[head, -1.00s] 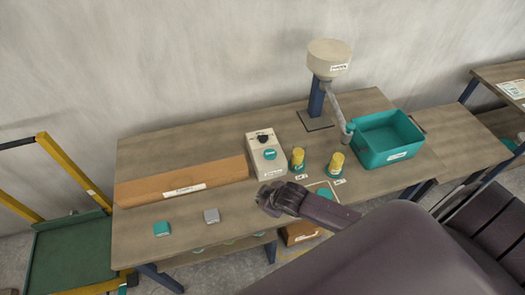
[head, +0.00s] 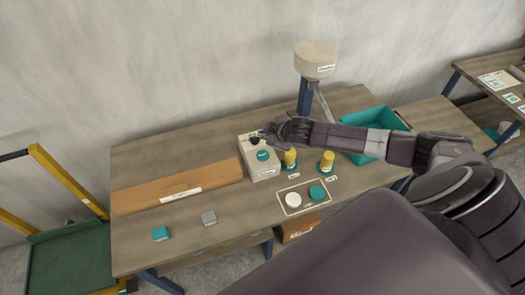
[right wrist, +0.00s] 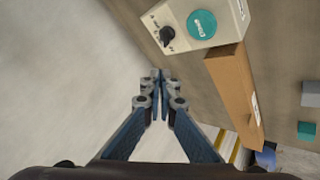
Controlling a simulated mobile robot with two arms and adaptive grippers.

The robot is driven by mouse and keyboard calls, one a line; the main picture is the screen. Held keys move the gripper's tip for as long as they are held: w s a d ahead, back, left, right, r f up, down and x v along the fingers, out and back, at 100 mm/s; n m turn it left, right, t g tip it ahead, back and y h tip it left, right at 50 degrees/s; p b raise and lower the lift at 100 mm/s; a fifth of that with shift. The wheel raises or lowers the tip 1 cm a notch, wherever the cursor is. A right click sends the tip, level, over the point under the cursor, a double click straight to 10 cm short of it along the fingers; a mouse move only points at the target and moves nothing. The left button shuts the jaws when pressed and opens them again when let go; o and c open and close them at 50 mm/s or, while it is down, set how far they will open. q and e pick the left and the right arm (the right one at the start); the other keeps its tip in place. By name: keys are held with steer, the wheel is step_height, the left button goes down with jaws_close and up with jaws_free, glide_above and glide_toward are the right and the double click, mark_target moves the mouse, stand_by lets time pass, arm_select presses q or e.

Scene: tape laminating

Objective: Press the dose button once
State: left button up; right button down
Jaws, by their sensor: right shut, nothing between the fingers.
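The cream control box (head: 262,172) stands on the bench, with the teal dose button (head: 263,155) on its sloped top and a black knob behind it. In the right wrist view the dose button (right wrist: 202,24) and the black knob (right wrist: 167,35) show at the top. My right gripper (head: 265,133) is shut and empty, over the back of the box near the knob. In the right wrist view its fingertips (right wrist: 155,76) meet to the lower left of the box, apart from the button in the picture. My left gripper is not in view.
A long cardboard box (head: 178,188) lies left of the control box. Two yellow-topped pieces (head: 289,159) stand to its right, and a dispenser (head: 315,60) and teal bin (head: 372,118) are behind. White and teal discs (head: 293,200) lie in front.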

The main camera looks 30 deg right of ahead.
mark_target(264, 156)
step_height(264, 156, down, 8)
steer(key=b, duration=0.7)
steer(key=shift+f, duration=0.1)
steer(key=shift+f+b, duration=0.35)
stand_by(0.9)
steer(key=shift+f, duration=0.35)
steer(key=shift+s+f+b, duration=0.1)
steer(key=shift+f+b, duration=0.25)
steer(key=shift+f, duration=0.25)
stand_by(0.6)
steer(key=shift+r, duration=0.1)
steer(key=shift+r+p, duration=0.85)
steer(key=shift+p, duration=0.2)
